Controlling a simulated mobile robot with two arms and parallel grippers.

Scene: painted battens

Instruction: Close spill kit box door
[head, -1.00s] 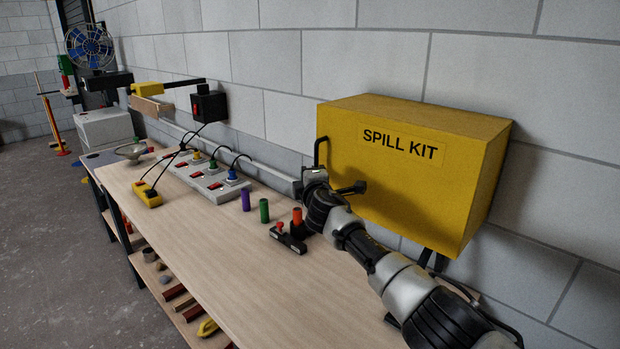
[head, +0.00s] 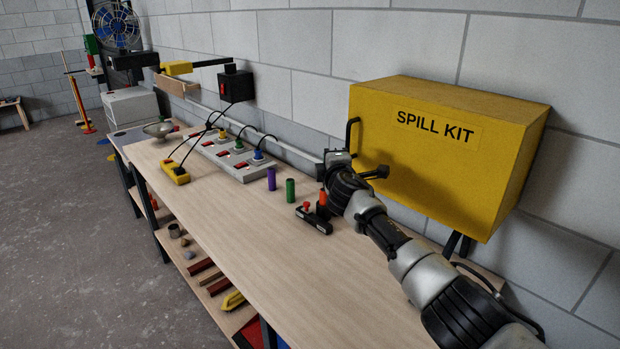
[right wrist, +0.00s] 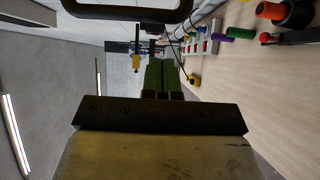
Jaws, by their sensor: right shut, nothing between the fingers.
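The yellow spill kit box (head: 500,105) is fixed to the wall on the right in the head view. Its door (head: 425,165), labelled SPILL KIT, looks flush with the box; I cannot tell whether a small gap stays. A black bar handle (head: 352,132) stands at the door's left edge, and a black loop that looks like this handle (right wrist: 130,12) crosses the top of the right wrist view. My right gripper (head: 336,157) is just below and left of the handle. Its fingers (right wrist: 160,68) are shut and empty, apparently apart from the handle. My left gripper is out of view.
The long wooden bench (head: 290,260) runs below the box. Purple (head: 271,179) and green (head: 290,190) cylinders stand near my right arm, beside a black block with red parts (head: 314,218). A power strip (head: 235,158) lies behind.

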